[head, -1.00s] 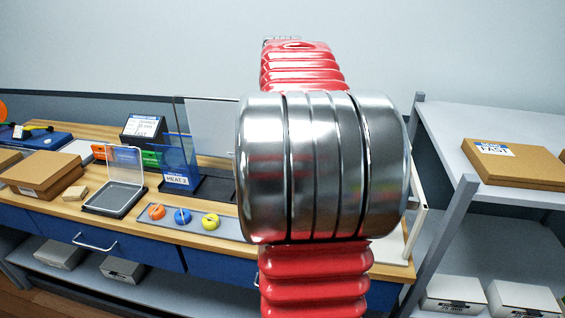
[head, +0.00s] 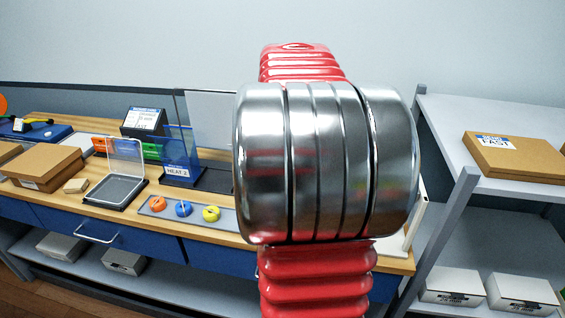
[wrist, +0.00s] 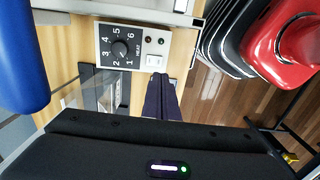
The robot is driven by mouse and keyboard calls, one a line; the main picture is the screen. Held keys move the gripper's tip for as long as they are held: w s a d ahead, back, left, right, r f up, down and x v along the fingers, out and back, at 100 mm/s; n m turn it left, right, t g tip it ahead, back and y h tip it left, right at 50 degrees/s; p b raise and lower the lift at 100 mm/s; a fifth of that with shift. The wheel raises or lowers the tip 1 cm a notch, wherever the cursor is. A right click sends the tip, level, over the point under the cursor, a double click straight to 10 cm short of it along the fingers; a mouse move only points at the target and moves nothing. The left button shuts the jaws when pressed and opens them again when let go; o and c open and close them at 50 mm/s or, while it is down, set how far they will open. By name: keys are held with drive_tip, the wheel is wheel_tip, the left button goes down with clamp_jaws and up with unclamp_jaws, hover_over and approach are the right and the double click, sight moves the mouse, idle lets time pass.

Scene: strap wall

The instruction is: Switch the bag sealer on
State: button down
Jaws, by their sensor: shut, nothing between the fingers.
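The bag sealer's control panel (wrist: 133,46) shows in the wrist view, turned sideways. It has a black dial (wrist: 119,48) marked HEAT with numbers 1 to 6, two small dark lamps (wrist: 154,40) and a white rocker switch (wrist: 154,60). My gripper (wrist: 159,77) is shut and empty, its fingertips close beside the switch. I cannot tell whether they touch it. In the head view my arm hides the gripper and most of the sealer.
In the head view, a HEAT 2 card (head: 178,172), a clear-lidded tray (head: 116,189) and orange, blue and yellow round pieces (head: 184,208) are on the bench left of my arm. A grey shelf (head: 435,115) with a cardboard box (head: 515,157) stands at the right.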

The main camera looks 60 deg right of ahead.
wheel_tip(320, 180, down, 10)
drive_tip(key=shift+d+f, duration=0.15)
drive_tip(key=shift+f, duration=0.05)
idle(0.4)
drive_tip(key=shift+f, duration=0.2)
idle(0.3)
drive_tip(key=shift+w+d+r, duration=0.3)
drive_tip(key=shift+d, duration=0.35)
wheel_tip(320, 180, up, 14)
drive_tip(key=shift+a, duration=0.15)
idle(0.6)
